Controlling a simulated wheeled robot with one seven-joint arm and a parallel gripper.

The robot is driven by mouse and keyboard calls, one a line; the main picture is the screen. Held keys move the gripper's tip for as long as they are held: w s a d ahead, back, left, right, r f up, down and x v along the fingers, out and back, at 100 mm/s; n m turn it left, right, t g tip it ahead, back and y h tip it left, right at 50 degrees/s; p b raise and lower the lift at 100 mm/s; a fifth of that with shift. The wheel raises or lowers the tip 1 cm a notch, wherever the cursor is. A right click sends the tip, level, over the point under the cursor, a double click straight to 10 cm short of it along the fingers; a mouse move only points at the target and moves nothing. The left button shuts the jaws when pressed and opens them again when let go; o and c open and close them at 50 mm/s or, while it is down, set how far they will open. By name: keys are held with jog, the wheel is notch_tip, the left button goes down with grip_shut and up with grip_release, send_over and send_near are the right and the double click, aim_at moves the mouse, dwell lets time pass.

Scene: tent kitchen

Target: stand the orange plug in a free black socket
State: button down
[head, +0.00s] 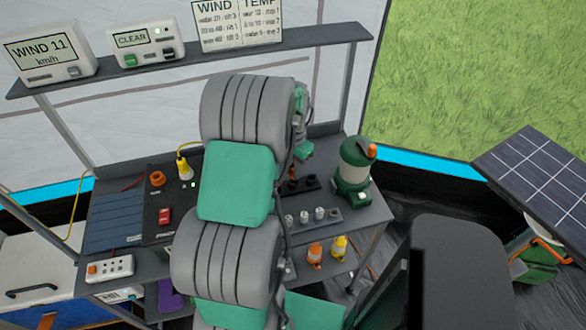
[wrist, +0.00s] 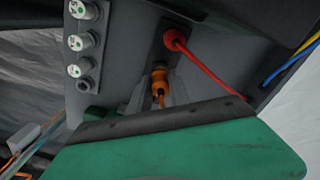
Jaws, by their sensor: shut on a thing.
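The orange plug (wrist: 160,76) is between the fingers of my gripper (wrist: 160,92) in the wrist view, with its orange cable running back toward me. My gripper is shut on it. In the head view the orange plug (head: 293,173) shows small beside my arm, over the black socket strip (head: 312,182). The strip also shows in the wrist view (wrist: 166,52), with a red plug (wrist: 174,40) and red cable at its far end. I cannot tell whether the orange plug's lower end is in a socket or just above one. My arm hides part of the strip in the head view.
A grey rail with several white-topped knobs (head: 319,214) lies in front of the strip. A green lantern (head: 354,170) stands to the right. A yellow plug (head: 185,170) and a red switch (head: 164,215) are on the left panel. Orange and yellow bottles (head: 314,255) stand below.

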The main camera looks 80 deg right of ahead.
jog(key=shift+f+b, duration=0.95)
jog(key=shift+f, duration=0.5)
jog(key=c, duration=1.1)
grip_release()
jog(key=shift+c, duration=0.2)
